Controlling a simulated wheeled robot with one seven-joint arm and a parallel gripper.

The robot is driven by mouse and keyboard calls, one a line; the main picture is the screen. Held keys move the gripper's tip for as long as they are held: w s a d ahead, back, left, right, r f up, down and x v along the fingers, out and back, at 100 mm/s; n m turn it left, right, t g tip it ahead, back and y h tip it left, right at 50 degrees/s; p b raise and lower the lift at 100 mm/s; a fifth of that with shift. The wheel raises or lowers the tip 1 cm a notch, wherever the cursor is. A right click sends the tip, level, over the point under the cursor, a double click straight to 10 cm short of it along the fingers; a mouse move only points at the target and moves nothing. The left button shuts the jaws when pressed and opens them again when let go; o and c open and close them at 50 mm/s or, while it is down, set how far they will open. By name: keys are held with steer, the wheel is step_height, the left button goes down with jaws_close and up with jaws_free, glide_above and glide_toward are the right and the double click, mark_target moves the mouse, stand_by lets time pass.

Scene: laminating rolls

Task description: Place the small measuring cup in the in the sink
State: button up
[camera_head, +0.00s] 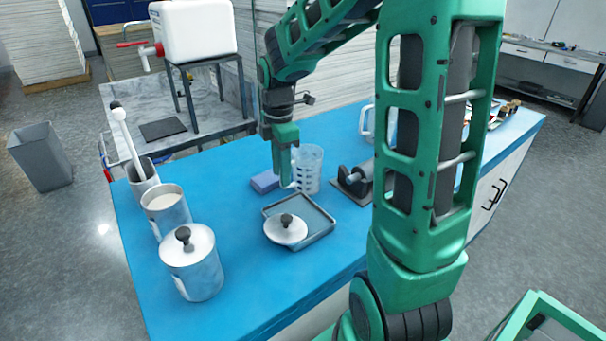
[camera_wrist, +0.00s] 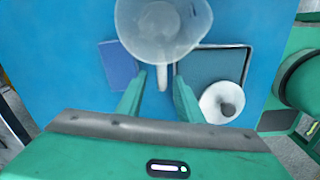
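A translucent measuring cup (camera_head: 309,168) stands upright on the blue table, just right of my gripper. In the wrist view the clear cup (camera_wrist: 160,30) is at the top, with its handle (camera_wrist: 162,78) pointing down between my fingers. My gripper (camera_head: 286,184) is low over the table at the cup's handle side. In the wrist view its two fingers (camera_wrist: 157,92) are apart, one on each side of the handle, with gaps visible. A grey marbled basin (camera_head: 125,98), which looks like the sink, lies beyond the table at the back left.
A white tank (camera_head: 195,30) with a red tap stands on a dark stand over the basin. A blue block (camera_head: 264,182), a tray (camera_head: 318,229) with a knobbed lid (camera_head: 284,231), and a roller tool (camera_head: 354,180) are near the cup. Metal canisters (camera_head: 194,266) line the left table edge.

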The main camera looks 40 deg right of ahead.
steer(key=shift+f, duration=1.75)
jaws_close()
steer(key=shift+s, duration=0.1)
steer(key=shift+r, duration=0.15)
step_height(320, 180, up, 4)
steer(key=shift+a+r, duration=0.1)
steer(key=a+r, duration=0.6)
steer(key=a, duration=0.5)
steer(key=shift+a+r, duration=0.2)
steer(key=shift+r, duration=0.1)
